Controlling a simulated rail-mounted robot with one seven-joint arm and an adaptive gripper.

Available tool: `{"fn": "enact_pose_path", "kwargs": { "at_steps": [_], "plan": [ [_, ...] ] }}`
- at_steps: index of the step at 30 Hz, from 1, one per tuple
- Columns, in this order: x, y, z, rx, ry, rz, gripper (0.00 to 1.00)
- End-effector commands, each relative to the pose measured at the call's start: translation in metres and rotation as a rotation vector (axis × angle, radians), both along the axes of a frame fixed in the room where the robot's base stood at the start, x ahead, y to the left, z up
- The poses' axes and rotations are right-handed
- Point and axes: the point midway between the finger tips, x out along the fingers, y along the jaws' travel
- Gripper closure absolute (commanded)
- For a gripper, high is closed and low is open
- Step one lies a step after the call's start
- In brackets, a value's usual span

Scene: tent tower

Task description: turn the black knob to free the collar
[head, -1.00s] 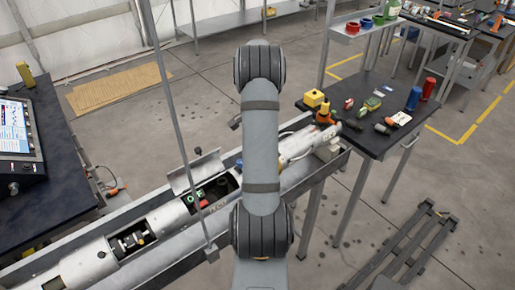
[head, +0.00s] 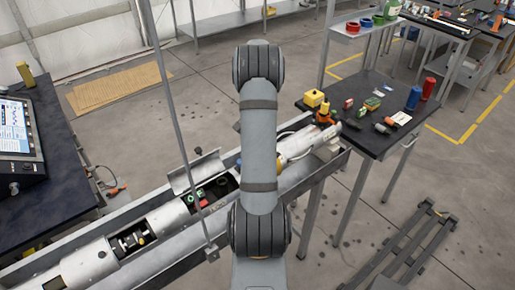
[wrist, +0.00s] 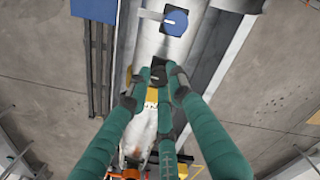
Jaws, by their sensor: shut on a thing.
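In the wrist view, the small black knob (wrist: 158,73) sits on the pale metal tube between my fingertips. My gripper (wrist: 155,80) has teal fingers, and its dark tips close on the knob from both sides. A yellow band (wrist: 157,97), possibly the collar, shows just below the knob, partly covered by my fingers. In the head view my arm hides my gripper and the knob. The long grey tube (head: 80,268) lies there in a metal trough.
A dark table (head: 372,140) with cans and small parts stands at the right of the trough. A thin upright post (head: 178,120) rises in front of the trough. A monitor (head: 16,128) stands on the left bench. A slatted rack (head: 405,250) lies on the floor at lower right.

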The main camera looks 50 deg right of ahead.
Motion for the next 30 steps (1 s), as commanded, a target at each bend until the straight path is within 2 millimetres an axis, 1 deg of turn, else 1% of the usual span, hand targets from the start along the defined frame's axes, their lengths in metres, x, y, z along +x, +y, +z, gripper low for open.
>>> {"fn": "enact_pose_path", "kwargs": {
  "at_steps": [2,10,17,20,23,25,30],
  "plan": [
    [0.001,-0.001,0.001,-0.003,-0.003,0.001,0.77],
    [0.001,0.0,0.0,-0.001,-0.001,0.0,0.61],
    [0.0,0.0,0.0,-0.001,-0.001,-0.001,0.61],
    [0.001,-0.001,0.003,-0.002,-0.002,0.0,0.61],
    [0.001,-0.001,0.014,-0.005,-0.003,0.0,0.61],
    [0.001,-0.001,0.026,-0.005,-0.003,-0.001,0.61],
    [0.001,-0.002,0.063,-0.007,-0.005,-0.001,0.61]
  ]
}}
